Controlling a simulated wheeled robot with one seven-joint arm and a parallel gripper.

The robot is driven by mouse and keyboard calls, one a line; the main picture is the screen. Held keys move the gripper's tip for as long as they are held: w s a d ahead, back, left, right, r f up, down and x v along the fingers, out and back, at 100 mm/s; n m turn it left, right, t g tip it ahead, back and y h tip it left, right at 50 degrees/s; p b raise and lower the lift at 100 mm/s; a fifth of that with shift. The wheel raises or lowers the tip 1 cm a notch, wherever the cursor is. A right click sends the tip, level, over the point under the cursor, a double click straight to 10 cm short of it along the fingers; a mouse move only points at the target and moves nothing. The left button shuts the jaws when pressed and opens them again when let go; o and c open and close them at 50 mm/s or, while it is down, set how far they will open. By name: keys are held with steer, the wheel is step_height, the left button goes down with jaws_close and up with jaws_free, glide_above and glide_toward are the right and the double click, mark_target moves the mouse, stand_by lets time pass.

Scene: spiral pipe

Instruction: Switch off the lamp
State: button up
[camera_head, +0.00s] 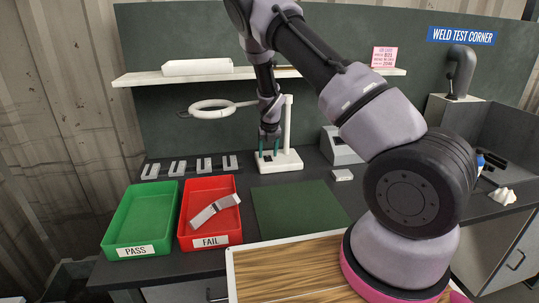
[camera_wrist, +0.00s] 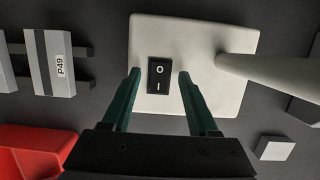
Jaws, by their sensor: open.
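The lamp is a white magnifier type with a ring head (camera_head: 212,106) on an arm, a white post (camera_head: 288,122) and a square white base (camera_head: 284,162). The base also shows in the wrist view (camera_wrist: 235,40). A black rocker switch (camera_wrist: 160,75), marked O at the top and I at the bottom, sits on the base. My gripper (camera_head: 269,152) is open, with green fingers pointing down just above the base. In the wrist view my gripper (camera_wrist: 161,72) has one finger on each side of the switch, with nothing held. I cannot tell whether the ring is lit.
A green PASS bin (camera_head: 142,214) and a red FAIL bin (camera_head: 210,182) with a metal piece stand at the front left. Several grey brackets (camera_head: 190,168) line the bench behind them. A green mat (camera_head: 300,210) is clear. A small pale block (camera_head: 342,175) lies right of the base.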

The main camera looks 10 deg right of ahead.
mark_target(268, 158)
steer(key=shift+r, duration=0.45)
steer(key=shift+s+r, duration=0.95)
steer(key=shift+s, duration=0.1)
steer(key=s, duration=1)
steer(key=shift+s, duration=0.35)
steer(key=w+d+r+m+t, duration=0.2)
steer(key=r+m, duration=0.2)
steer(key=r, duration=0.2)
steer(key=w+d+r+m+t, duration=0.1)
steer(key=w+r+m, duration=0.1)
steer(key=r+m, duration=0.3)
steer(key=s+d+r+m+t+h, duration=0.1)
steer(key=s+d+r+m, duration=0.1)
steer(key=d+r+m, duration=0.35)
steer(key=s+d+r+m+t+h, duration=0.1)
steer(key=s+d+r+m, duration=0.15)
steer(key=r+m, duration=0.5)
steer(key=s+r+m+g+y, duration=0.1)
steer(key=s+r+m, duration=0.55)
steer(key=s, duration=0.25)
steer(key=s+r+m+y, duration=0.1)
steer(key=s+r+m, duration=0.4)
steer(key=s+m, duration=0.25)
steer(key=s+a+r+m+y, duration=0.2)
steer(key=s+a+m, duration=0.2)
steer(key=s, duration=0.4)
steer(key=shift+s+a, duration=0.3)
steer(key=shift+a, duration=0.3)
